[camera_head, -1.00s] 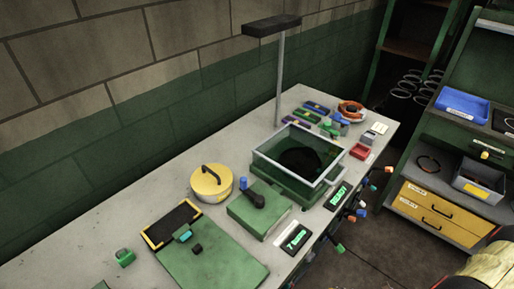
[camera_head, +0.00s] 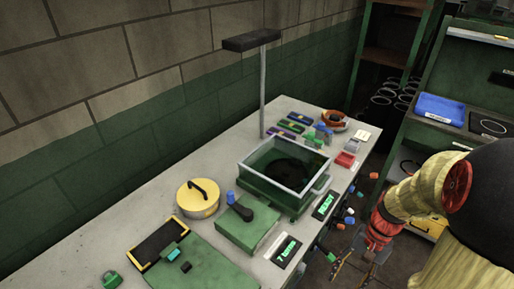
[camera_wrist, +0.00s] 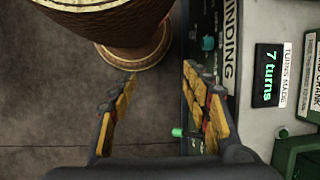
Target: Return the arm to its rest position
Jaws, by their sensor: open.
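My gripper (camera_head: 355,272) hangs at the lower right of the head view, in front of the bench edge and over the floor. The tan and red arm comes down to it from the right. In the wrist view my gripper (camera_wrist: 160,78) has its two yellow-padded fingers spread, with nothing between them. The right finger overlaps the bench's front face in that view; I cannot tell whether they touch.
The bench (camera_head: 95,240) bears a glass-walled box (camera_head: 262,172), a yellow lidded pot (camera_head: 197,199) and a green block (camera_head: 246,222). A display (camera_wrist: 269,77) reads "7 turns". Coloured knobs (camera_head: 349,211) stick out along the front. A shelf unit with a blue bin (camera_head: 440,108) stands right.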

